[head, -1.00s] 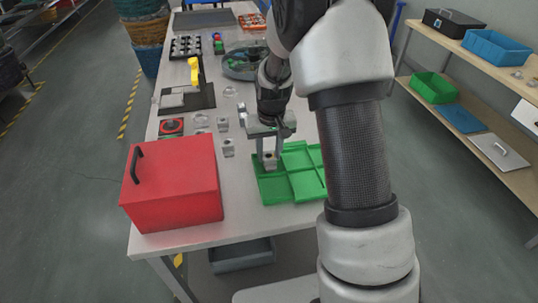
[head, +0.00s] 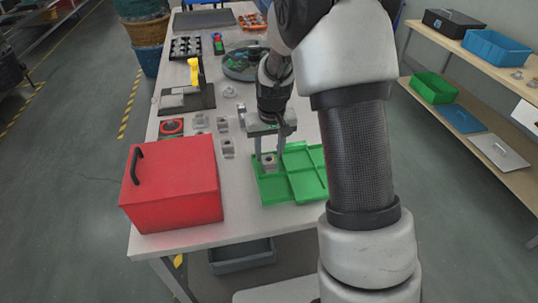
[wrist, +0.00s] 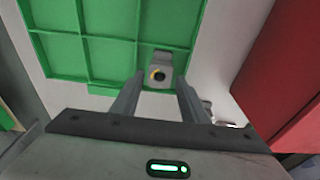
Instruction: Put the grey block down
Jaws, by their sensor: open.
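I cannot tell exactly how the block's underside rests on the tray.
A red box (head: 172,184) with a black handle stands left of the tray. Several small grey blocks (head: 227,147) stand on the table (head: 185,242) left of my gripper. A yellow-handled clamp device (head: 194,75) stands farther back. Bare table lies between the red box and tray.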

